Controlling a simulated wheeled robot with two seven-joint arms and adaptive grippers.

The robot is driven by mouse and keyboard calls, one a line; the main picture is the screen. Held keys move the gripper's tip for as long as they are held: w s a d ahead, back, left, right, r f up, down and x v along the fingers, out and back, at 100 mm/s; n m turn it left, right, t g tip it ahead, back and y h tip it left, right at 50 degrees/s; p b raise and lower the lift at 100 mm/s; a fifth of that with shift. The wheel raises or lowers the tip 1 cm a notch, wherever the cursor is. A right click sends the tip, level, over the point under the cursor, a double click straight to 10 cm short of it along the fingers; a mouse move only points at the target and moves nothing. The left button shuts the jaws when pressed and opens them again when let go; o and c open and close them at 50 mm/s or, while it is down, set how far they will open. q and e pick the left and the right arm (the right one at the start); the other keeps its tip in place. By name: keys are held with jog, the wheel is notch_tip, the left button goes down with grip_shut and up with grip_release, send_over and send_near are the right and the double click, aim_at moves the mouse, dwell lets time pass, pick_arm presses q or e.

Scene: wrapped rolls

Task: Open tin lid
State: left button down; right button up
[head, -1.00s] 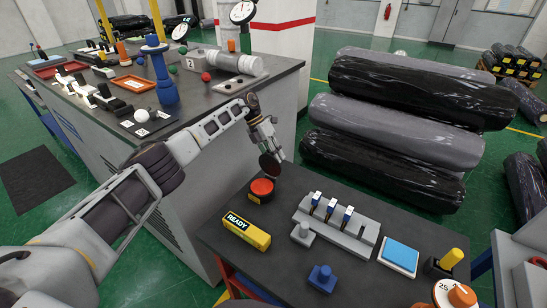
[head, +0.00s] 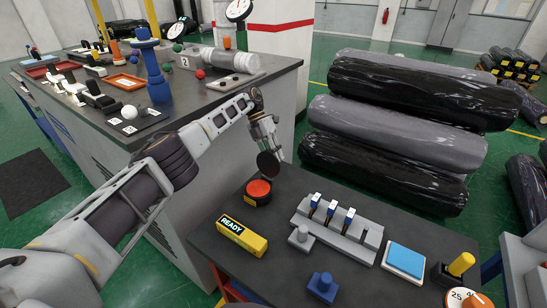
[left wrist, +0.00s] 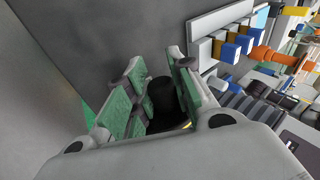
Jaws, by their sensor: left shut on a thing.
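My left gripper (head: 268,146) reaches in from the left and points down near the back left of the dark bench. It is shut on a dark round piece, which looks like the tin lid (head: 268,164), held tilted with its flat face showing. In the left wrist view a black, rounded part of the lid (left wrist: 163,98) shows between the green-padded fingers (left wrist: 158,100). Just below the lid in the head view is a round black body with a red top (head: 258,188), perhaps the tin. I cannot tell whether they touch. My right gripper is not in view.
The dark bench (head: 330,275) holds a yellow READY block (head: 241,236), a grey unit with blue-topped levers (head: 335,228), a blue knob (head: 322,286) and a blue-topped pad (head: 404,260). Wrapped rolls (head: 395,125) lie stacked behind. A cluttered counter (head: 215,95) stands at the back left.

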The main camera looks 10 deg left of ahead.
pick_arm(q)
jog(key=c, duration=1.2)
grip_release()
jog(key=shift+f, duration=0.1)
jog(key=shift+r, duration=5.05)
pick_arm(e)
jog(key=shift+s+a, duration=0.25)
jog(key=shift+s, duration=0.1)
pick_arm(q)
notch_tip(320, 180, up, 10)
jog(key=p, duration=0.9)
jog(key=shift+p, duration=0.35)
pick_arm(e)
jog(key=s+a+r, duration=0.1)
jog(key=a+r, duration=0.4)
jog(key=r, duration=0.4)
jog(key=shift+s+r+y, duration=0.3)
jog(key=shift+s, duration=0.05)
